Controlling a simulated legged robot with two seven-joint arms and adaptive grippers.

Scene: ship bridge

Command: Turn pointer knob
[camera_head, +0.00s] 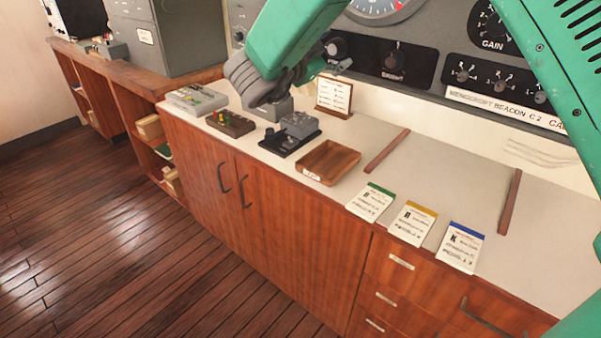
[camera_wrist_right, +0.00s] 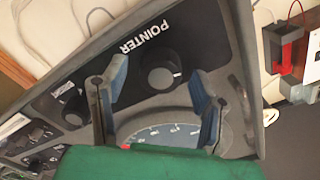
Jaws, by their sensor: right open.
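The pointer knob (camera_wrist_right: 160,70) is a round black knob with a white index mark, on a black panel under the printed word POINTER, which appears upside down in the right wrist view. In the head view a dark knob (camera_head: 335,47) at the panel's left end appears to be the same one. My right gripper (camera_head: 338,64) is just in front of and below it. In the wrist view its two blue-grey fingers (camera_wrist_right: 158,88) are spread apart, with the knob showing between their tips. I cannot tell whether they touch it. My left gripper is not in view.
A second knob (camera_head: 393,60) sits to the right on the same panel, below a round gauge (camera_head: 378,7). The counter below holds a wooden tray (camera_head: 328,162), a small upright card holder (camera_head: 334,96), black and grey devices and several notepads (camera_head: 413,222).

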